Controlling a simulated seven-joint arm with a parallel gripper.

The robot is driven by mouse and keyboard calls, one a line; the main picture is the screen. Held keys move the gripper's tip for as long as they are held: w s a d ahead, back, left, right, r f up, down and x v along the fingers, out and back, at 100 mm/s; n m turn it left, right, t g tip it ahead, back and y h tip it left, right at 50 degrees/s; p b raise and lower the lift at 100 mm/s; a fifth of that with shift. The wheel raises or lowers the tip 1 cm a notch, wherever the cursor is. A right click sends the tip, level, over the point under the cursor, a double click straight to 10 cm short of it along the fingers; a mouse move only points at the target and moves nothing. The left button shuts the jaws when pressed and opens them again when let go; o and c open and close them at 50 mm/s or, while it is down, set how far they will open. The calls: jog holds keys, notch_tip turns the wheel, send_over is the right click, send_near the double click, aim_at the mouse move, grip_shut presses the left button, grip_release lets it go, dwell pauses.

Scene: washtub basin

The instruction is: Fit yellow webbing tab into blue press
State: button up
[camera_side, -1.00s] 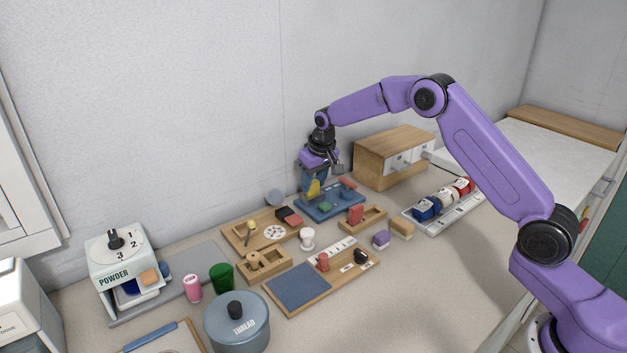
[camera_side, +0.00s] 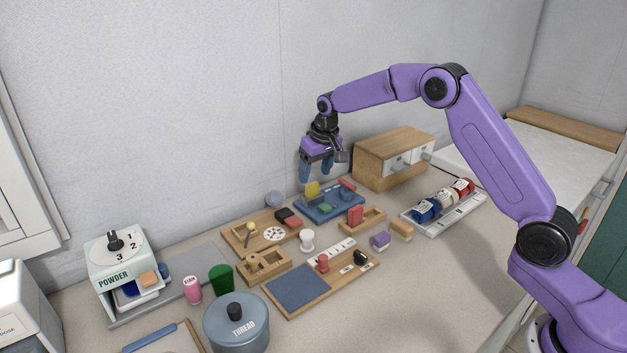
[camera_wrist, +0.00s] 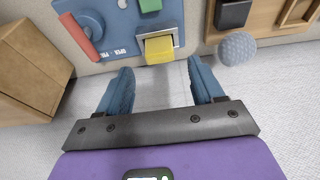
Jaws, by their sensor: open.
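The yellow webbing tab (camera_side: 312,188) stands at the back left of the blue press (camera_side: 338,206). In the wrist view the yellow tab (camera_wrist: 159,49) sits in a grey-framed slot of the blue press (camera_wrist: 117,28), with part of it sticking out toward my gripper. How deep it sits I cannot tell. My gripper (camera_side: 318,178) is above and behind the tab, apart from it. In the wrist view its blue fingers are spread wide and empty (camera_wrist: 160,82). A green block (camera_wrist: 150,5) and a red handle (camera_wrist: 80,38) are on the press.
A wooden drawer box (camera_side: 394,158) stands right of the press, and a wooden tray (camera_side: 262,231) lies to its left. A grey round knob-like object (camera_wrist: 237,48) is close to the fingers in the wrist view. The wall is close behind.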

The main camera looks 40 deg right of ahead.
jog(key=v, duration=0.8)
jog(key=s+a+r+n+g, duration=0.1)
jog(key=s+a+n, duration=0.3)
jog(key=s, duration=0.6)
jog(key=s+a+n+g, duration=0.1)
jog(key=s+a+n, duration=0.1)
jog(key=s+a, duration=0.65)
jog(key=s+d+f+n, duration=0.1)
jog(key=s+d+n, duration=0.1)
jog(key=s, duration=0.7)
jog(key=s+d+f+n, duration=0.2)
jog(key=s+d, duration=0.2)
jog(key=s, duration=0.5)
jog(key=s+d+f+n+g, duration=0.1)
jog(key=s+d+n, duration=0.1)
jog(key=s, duration=0.8)
jog(key=shift+d+n, duration=0.3)
jog(key=shift+d, duration=0.3)
jog(key=shift+f, duration=0.1)
